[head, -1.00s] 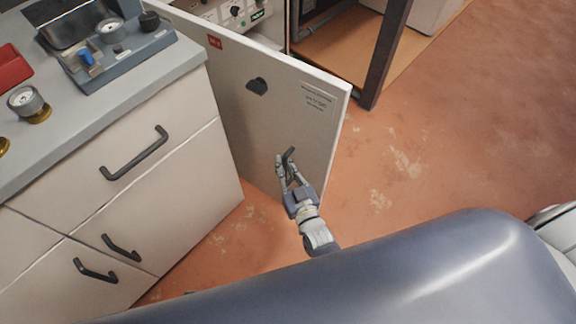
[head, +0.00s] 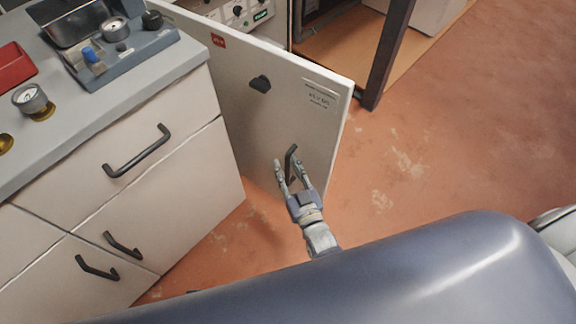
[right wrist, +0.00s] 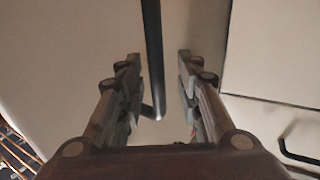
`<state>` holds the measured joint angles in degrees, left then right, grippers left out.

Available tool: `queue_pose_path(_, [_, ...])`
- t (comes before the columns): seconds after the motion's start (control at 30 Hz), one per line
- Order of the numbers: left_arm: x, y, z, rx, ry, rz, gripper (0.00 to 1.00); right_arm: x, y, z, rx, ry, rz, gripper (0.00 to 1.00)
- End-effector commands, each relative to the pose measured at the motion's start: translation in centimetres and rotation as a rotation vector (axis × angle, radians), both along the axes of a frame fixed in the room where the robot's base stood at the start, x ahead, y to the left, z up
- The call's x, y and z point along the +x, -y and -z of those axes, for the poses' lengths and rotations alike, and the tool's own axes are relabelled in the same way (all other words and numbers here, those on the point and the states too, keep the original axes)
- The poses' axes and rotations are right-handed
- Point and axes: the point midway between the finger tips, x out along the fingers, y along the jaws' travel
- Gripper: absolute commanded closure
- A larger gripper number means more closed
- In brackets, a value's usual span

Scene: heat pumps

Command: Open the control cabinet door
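The white control cabinet door (head: 240,125) stands swung open in the head view, its outer face towards me. It carries a dark knob (head: 260,84) and a dark bar handle (head: 292,152). My right gripper (head: 288,168) is at this handle with its fingers spread. In the right wrist view the handle bar (right wrist: 153,50) runs between the two open fingers of my right gripper (right wrist: 158,80), with gaps on both sides. The fingers partly hide the handle in the head view. My left gripper is not in view.
A drawer unit (head: 185,175) with bar handles stands close on the left, gauges and a red item on its grey top (head: 75,108). Behind the door are a control panel (head: 240,15) and a dark frame post (head: 388,55). The reddish floor (head: 460,140) on the right is clear.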

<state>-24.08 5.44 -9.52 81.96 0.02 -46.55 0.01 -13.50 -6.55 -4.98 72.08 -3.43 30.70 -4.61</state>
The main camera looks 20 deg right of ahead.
Motion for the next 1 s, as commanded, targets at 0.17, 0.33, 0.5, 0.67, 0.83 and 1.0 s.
queue_pose_path(0.17, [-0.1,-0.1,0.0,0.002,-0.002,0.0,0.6,-3.6,0.4,0.2,-0.002,-0.006,0.001,0.68])
queue_pose_path(0.33, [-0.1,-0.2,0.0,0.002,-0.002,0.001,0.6,-7.2,0.8,0.2,-0.002,-0.006,0.002,0.68])
queue_pose_path(0.5, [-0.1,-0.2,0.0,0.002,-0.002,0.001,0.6,-9.9,1.1,0.2,-0.001,-0.006,0.003,0.68])
queue_pose_path(0.67, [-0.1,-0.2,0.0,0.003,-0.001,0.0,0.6,-11.1,1.2,0.1,-0.001,-0.004,0.003,0.68])
queue_pose_path(0.83, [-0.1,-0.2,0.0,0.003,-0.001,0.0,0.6,-11.2,1.3,0.1,-0.001,-0.002,0.003,0.68])
queue_pose_path(1.0, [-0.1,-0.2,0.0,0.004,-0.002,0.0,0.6,-11.2,1.3,0.1,-0.001,-0.003,0.003,0.68])
